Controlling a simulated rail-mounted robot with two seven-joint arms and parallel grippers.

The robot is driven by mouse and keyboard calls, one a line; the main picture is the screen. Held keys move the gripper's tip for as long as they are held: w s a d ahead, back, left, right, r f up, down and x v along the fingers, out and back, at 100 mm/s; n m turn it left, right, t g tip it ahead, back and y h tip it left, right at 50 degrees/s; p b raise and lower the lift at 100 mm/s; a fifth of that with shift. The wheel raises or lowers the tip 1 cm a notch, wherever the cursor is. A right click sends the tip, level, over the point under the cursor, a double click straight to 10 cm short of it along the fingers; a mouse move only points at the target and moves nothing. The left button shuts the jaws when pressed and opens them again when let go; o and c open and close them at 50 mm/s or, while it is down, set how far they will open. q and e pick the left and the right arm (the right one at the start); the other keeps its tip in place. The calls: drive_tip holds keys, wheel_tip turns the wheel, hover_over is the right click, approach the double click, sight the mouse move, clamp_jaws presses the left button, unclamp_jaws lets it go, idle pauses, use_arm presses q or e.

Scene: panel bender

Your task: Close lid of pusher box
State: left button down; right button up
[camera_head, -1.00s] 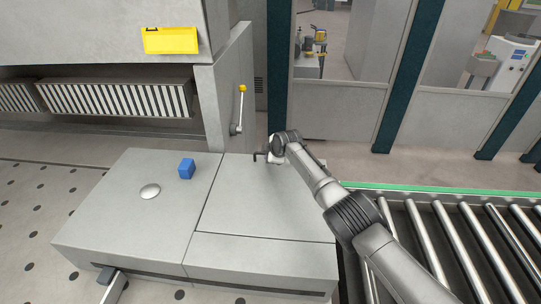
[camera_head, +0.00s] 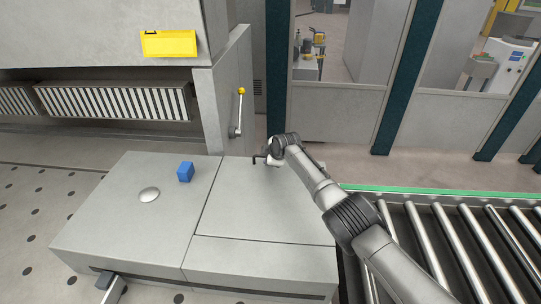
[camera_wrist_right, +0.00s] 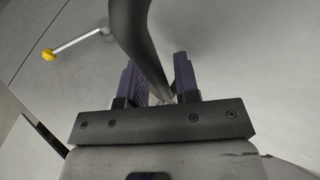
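The grey pusher box (camera_head: 120,210) fills the lower middle of the head view. Its right part is a flat lid panel (camera_head: 265,205) that lies level with the rest of the top, with a seam along its left and front. My right gripper (camera_head: 262,159) is at the lid's far edge, beside a small dark handle. In the right wrist view the two fingers (camera_wrist_right: 158,85) stand apart, with a dark curved bar (camera_wrist_right: 140,40) running in between them. A gap shows beside the bar. My left gripper is not in view.
A lever with a yellow knob (camera_head: 241,92) stands behind. A roller conveyor (camera_head: 450,225) lies to the right, below my right arm.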

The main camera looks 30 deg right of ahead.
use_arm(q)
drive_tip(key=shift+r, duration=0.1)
use_arm(e)
drive_tip(key=shift+s+a+f, duration=0.1)
drive_tip(key=shift+s+f, duration=0.05)
drive_tip(key=shift+f, duration=0.1)
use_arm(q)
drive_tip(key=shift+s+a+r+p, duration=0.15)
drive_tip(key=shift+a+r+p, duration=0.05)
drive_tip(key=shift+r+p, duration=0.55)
use_arm(e)
drive_tip(key=shift+v, duration=0.85)
use_arm(q)
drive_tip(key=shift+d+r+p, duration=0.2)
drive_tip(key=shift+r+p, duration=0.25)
drive_tip(key=shift+p, duration=0.05)
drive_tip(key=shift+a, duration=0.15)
use_arm(e)
drive_tip(key=v, duration=1.2)
drive_tip(key=shift+r, duration=0.35)
